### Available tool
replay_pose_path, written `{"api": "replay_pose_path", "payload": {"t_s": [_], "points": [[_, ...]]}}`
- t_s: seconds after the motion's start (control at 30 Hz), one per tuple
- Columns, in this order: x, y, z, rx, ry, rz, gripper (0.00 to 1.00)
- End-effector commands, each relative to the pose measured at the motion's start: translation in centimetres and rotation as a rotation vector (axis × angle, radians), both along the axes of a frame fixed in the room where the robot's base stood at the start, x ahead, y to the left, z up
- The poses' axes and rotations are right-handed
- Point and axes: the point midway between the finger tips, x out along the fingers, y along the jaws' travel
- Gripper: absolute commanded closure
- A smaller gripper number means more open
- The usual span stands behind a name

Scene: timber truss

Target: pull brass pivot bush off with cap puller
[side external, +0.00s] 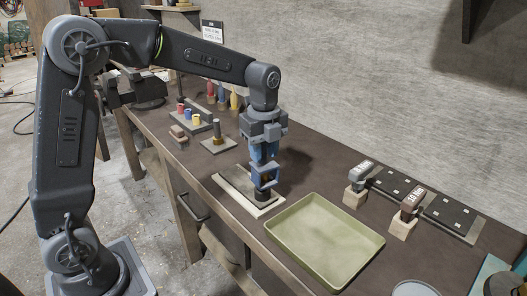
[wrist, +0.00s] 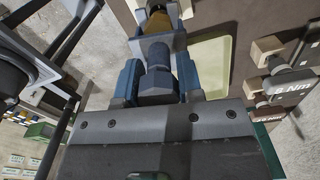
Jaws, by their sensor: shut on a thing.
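My gripper (side external: 264,158) points down over the bench, its blue fingers shut on the cap puller (side external: 265,178). In the wrist view, my gripper (wrist: 158,80) has a finger on each side of the puller's dark hex-headed screw, and the puller's grey frame (wrist: 138,46) extends beyond it. The brass pivot bush (wrist: 157,20) shows between the frame's legs at the top of that view. In the side view the puller is upright above a dark post on a pale base plate (side external: 234,190); the bush is hidden there. I cannot tell whether the puller's claws touch the bush.
An empty olive tray (side external: 325,240) lies right of the plate. Two torque tools (side external: 408,212) on wooden blocks and a dark hole plate (side external: 450,216) stand further right. A rack with coloured pieces (side external: 190,118) and a small post stand (side external: 218,140) are behind left.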

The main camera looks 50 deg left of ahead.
Motion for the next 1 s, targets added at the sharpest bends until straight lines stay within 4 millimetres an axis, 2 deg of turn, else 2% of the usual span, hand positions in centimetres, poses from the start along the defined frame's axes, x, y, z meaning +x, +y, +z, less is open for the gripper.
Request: {"api": "replay_pose_path", "payload": {"t_s": [1.0], "points": [[0.0, 0.0, 1.2, 0.000, -0.002, 0.000, 1.00]]}}
